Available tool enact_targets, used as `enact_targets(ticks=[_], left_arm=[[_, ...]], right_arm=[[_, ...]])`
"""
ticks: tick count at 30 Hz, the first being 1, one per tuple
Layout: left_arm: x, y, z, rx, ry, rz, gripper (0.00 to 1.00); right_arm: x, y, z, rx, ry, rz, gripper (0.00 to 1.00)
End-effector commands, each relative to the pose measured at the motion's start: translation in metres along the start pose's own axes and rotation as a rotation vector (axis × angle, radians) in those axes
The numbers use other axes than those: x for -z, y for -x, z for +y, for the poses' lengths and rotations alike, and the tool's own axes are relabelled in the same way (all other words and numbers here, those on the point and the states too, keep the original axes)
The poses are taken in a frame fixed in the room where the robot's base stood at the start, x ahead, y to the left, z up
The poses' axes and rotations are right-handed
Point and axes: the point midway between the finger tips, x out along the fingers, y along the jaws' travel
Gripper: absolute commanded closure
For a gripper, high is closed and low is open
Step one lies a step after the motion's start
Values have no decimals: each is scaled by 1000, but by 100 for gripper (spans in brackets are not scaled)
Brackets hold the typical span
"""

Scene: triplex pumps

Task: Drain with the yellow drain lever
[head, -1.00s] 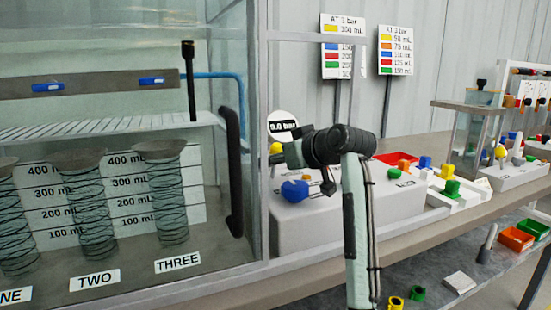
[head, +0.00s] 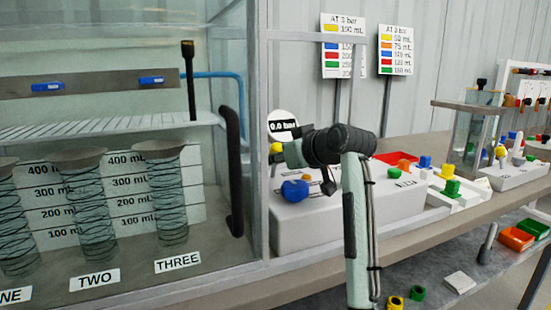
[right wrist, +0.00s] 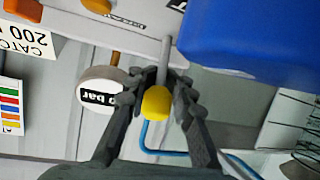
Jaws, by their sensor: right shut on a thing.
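The yellow drain lever is a yellow knob (right wrist: 156,103) on a grey rod in the right wrist view. My right gripper (right wrist: 160,92) is shut on it, with a dark finger on each side of the knob. In the head view the yellow knob (head: 276,148) shows at the left end of my right arm, beside the round gauge. That arm hides much of the gripper there. The lever's base is hidden. The gauge (head: 283,126) reads 0.0 bar. My left gripper is in neither view.
A large blue knob (right wrist: 250,40) is close to the right gripper. The grey pump box (head: 310,228) sits on the bench beside the glass tank (head: 230,60). Inside the tank stand wire-wrapped cylinders (head: 167,200). Coloured parts (head: 450,188) lie to the right.

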Motion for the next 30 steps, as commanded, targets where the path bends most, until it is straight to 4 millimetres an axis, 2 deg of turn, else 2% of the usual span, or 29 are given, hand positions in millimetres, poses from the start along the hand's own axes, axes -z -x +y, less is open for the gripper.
enact_targets(ticks=[11,19,30], left_arm=[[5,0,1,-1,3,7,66],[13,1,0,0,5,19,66],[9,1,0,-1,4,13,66]], right_arm=[[5,-3,2,9,-9,-78,100],[11,-13,4,32,-37,-266,100],[15,-26,7,65,-75,-508,100]])
